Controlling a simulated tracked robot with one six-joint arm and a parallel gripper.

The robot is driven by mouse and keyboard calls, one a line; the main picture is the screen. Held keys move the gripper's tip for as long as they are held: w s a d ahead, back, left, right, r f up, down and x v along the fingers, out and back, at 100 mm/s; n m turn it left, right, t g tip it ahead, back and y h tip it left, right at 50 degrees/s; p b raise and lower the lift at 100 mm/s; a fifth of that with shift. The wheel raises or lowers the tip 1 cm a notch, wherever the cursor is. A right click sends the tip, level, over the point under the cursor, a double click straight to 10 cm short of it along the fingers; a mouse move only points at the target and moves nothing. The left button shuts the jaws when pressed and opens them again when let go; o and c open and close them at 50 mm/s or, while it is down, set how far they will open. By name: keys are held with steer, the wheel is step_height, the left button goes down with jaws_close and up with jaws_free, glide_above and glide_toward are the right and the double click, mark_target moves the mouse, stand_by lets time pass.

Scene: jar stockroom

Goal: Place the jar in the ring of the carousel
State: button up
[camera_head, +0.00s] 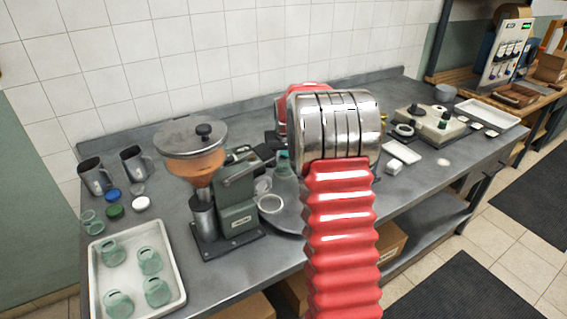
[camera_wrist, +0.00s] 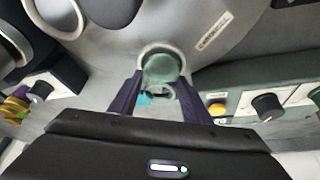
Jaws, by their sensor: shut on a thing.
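The pale green glass jar (camera_wrist: 162,70) is between the two dark fingers of my gripper (camera_wrist: 160,88) in the wrist view. My gripper is shut on it. A pale ring (camera_wrist: 143,56) of the carousel (camera_wrist: 112,62) shows around the jar's far end. I cannot tell whether the jar is inside the ring or just above it. In the head view, the grey carousel disc (camera_head: 288,221) is partly behind my red arm. Another ring (camera_head: 270,204) is at its left side. My gripper's fingertips are hidden there by my arm.
A green machine with a round hopper (camera_head: 190,137) stands left of the carousel. A white tray (camera_head: 179,303) with several green pieces is at the front left. Two metal mugs (camera_head: 96,178) are behind it. A control box with knobs (camera_head: 425,127) is to the right.

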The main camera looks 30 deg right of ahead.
steer(key=shift+f, duration=0.4)
steer(key=o, duration=1.1)
steer(key=shift+f, duration=0.1)
steer(key=v, duration=1.2)
steer(key=shift+s, duration=0.1)
